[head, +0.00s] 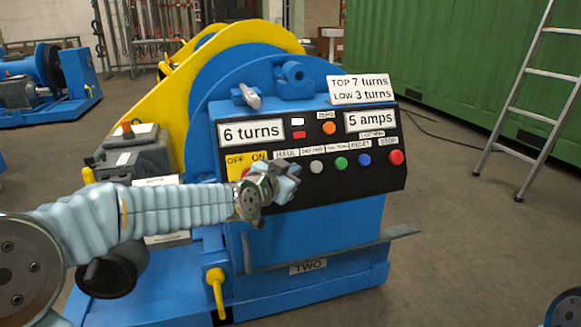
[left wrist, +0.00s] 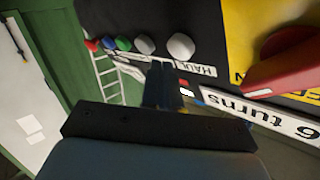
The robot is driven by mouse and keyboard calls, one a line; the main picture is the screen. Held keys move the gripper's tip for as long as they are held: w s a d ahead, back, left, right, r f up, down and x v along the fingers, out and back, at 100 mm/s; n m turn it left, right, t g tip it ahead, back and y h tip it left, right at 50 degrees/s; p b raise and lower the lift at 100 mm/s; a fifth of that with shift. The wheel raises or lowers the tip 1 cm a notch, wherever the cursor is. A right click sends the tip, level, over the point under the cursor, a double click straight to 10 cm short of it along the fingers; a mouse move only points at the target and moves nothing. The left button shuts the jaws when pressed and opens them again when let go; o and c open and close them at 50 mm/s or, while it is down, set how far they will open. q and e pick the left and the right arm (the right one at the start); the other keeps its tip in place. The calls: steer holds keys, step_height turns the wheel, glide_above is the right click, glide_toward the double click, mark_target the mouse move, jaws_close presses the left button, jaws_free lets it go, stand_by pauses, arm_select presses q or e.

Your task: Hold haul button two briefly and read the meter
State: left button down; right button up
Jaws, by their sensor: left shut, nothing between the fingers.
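The blue winch machine (head: 310,225) carries a "TWO" plate (head: 308,267) and a black sloped control panel (head: 388,181). My left gripper (head: 285,186) is shut and empty in front of the panel, just below the "HAUL" label (head: 286,154). It hides the haul button in the head view. In the left wrist view the pale round haul button (left wrist: 181,46) shows by its label, beyond the shut fingertips (left wrist: 163,82). I cannot tell whether they touch it. My right gripper is not in view.
Right of the haul position are a grey button (head: 316,167), a green button (head: 341,163), a blue button (head: 364,159) and a red button (head: 396,157). A red switch on a yellow OFF/ON plate (head: 237,161) sits left. A ladder (head: 530,80) stands at right.

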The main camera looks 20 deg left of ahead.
arm_select(q)
steer(key=s+d+r+p, duration=0.1)
steer(key=s+p, duration=0.1)
steer(key=s+d+r+p, duration=0.1)
steer(key=p, duration=0.1)
steer(key=shift+s+d+r+p, duration=0.1)
steer(key=shift+s+d+p, duration=0.2)
steer(key=shift+s+p, duration=0.1)
stand_by(0.4)
